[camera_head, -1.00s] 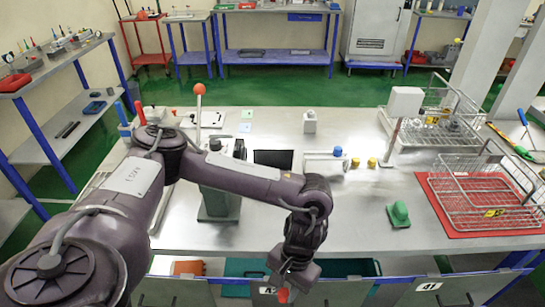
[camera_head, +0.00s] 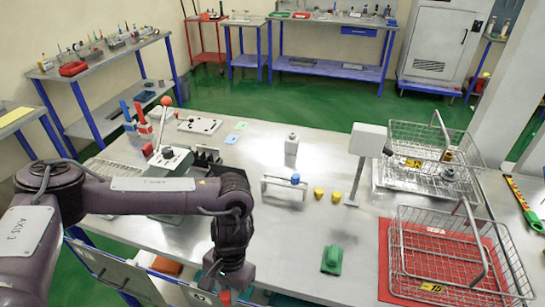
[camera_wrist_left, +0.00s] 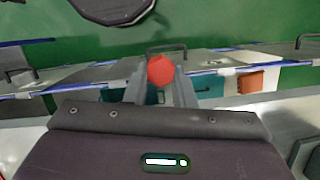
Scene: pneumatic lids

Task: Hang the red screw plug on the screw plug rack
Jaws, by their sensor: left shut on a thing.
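My left gripper (camera_head: 226,289) points down at the table's front edge, in the lower part of the head view. It is shut on the red screw plug (camera_head: 225,297), of which only a small red bit shows there. In the left wrist view the red plug (camera_wrist_left: 161,71) sits between the two fingertips. The screw plug rack (camera_head: 278,182), a low pale bracket, stands on the table ahead and to the right of the gripper, apart from it. Two yellow plugs (camera_head: 319,192) (camera_head: 336,196) stand just right of the rack. My right gripper is out of view.
A green block (camera_head: 332,260) lies on the table right of my gripper. A wire basket (camera_head: 440,262) stands on a red mat (camera_head: 385,270), with another basket (camera_head: 430,140) behind. A lever device (camera_head: 170,157) stands behind my left arm. The table between gripper and rack is clear.

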